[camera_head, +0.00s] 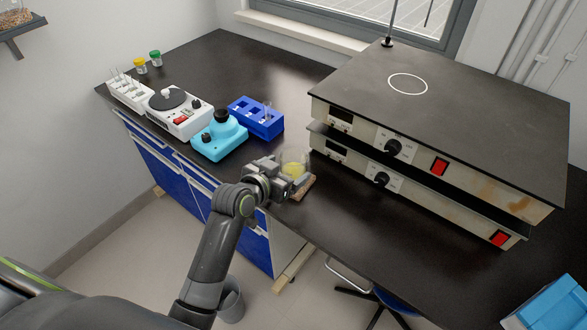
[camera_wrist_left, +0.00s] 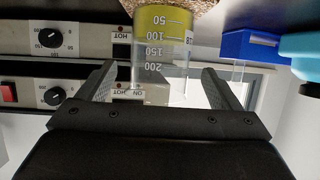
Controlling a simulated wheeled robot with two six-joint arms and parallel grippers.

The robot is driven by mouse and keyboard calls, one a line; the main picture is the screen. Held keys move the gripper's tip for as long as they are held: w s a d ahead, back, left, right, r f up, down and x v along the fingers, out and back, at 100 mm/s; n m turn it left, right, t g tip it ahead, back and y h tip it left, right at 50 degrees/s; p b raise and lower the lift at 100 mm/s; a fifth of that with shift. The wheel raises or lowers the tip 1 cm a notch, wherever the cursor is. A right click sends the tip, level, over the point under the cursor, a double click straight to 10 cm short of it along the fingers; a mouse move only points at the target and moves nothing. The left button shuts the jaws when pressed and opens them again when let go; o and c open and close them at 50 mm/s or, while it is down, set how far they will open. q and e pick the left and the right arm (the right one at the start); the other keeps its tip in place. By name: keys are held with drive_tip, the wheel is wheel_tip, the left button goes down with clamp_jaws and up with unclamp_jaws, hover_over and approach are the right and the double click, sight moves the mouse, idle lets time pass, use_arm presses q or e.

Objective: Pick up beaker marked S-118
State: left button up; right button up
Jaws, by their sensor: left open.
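A clear beaker with yellow liquid (camera_head: 294,169) stands on a small cork mat (camera_head: 302,188) at the front edge of the black bench. My left gripper (camera_head: 290,172) is open beside it. In the left wrist view, which is upside down, the beaker (camera_wrist_left: 160,45) lies between the two spread fingers (camera_wrist_left: 158,78), with a visible gap on each side. Its graduations read 50 to 200. A white label shows at its side, but S-118 cannot be read. The cork mat (camera_wrist_left: 165,4) is also at the top there. My right gripper is not in view.
Two stacked hot plates (camera_head: 425,150) stand close to the right of the beaker. A blue rack (camera_head: 256,118), a cyan device (camera_head: 219,138) and a white stirrer (camera_head: 178,113) stand to the left. The bench is clear behind the rack.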

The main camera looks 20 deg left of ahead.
sight(300, 160)
use_arm(q)
drive_tip(key=shift+x, duration=2.1)
drive_tip(key=shift+f, duration=0.15)
drive_tip(key=c, duration=1.3)
